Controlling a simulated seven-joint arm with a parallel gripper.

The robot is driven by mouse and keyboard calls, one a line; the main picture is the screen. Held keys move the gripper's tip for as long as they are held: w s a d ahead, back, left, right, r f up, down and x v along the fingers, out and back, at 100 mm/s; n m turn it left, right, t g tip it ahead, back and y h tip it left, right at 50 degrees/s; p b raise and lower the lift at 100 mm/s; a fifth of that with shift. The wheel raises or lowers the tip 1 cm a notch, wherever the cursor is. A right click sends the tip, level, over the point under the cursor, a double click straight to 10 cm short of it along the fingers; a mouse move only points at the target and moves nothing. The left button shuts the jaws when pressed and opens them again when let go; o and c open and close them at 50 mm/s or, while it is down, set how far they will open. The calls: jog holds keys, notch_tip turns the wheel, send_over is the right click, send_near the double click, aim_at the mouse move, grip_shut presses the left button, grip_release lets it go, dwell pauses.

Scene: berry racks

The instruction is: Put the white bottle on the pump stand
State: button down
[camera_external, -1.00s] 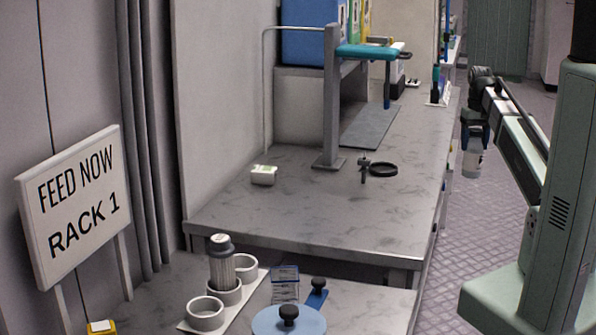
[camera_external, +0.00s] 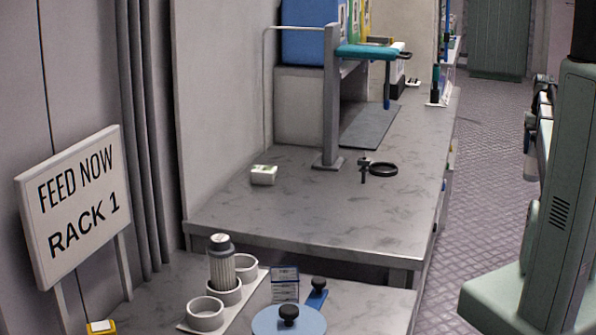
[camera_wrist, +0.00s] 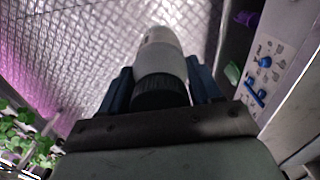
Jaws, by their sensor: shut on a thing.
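The white bottle (camera_wrist: 160,58) is between the blue fingers of my gripper (camera_wrist: 160,76) in the wrist view, its dark ribbed end toward the palm. My gripper is shut on it. The bottle points away from the palm over a patterned metal floor. In the external view my arm is at the right edge, mostly behind my own column, and the bottle does not show there. I cannot tell for sure which thing is the pump stand; a grey post with a teal arm (camera_external: 365,51) stands on the far bench.
The far bench (camera_external: 300,215) carries a small white box (camera_external: 263,175) and a black ring (camera_external: 383,169). The near bench holds a cup rack (camera_external: 187,324) and a blue disc (camera_external: 270,320). Green plants (camera_wrist: 30,140) and a panel with blue knobs (camera_wrist: 265,75) flank my gripper.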

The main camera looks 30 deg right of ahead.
dwell(0.4)
jog(key=w+a+r+n, duration=0.1)
jog(key=w+a+n, duration=0.25)
jog(key=a, duration=0.85)
jog(key=w+a+n, duration=0.2)
jog(key=w+a, duration=0.2)
jog(key=a, duration=0.9)
jog(key=w+a+r+n, duration=0.1)
jog(key=w+a+n, duration=0.25)
jog(key=a, duration=0.85)
jog(key=s+a+n, duration=0.3)
jog(key=a, duration=0.9)
jog(key=s+a+n, duration=0.2)
jog(key=a+n, duration=0.1)
jog(key=a, duration=1)
jog(key=s+a+n, duration=1.1)
jog(key=s+a, duration=1.4)
jog(key=s, duration=0.3)
notch_tip(320, 180, down, 7)
jog(key=shift+s+a, duration=0.2)
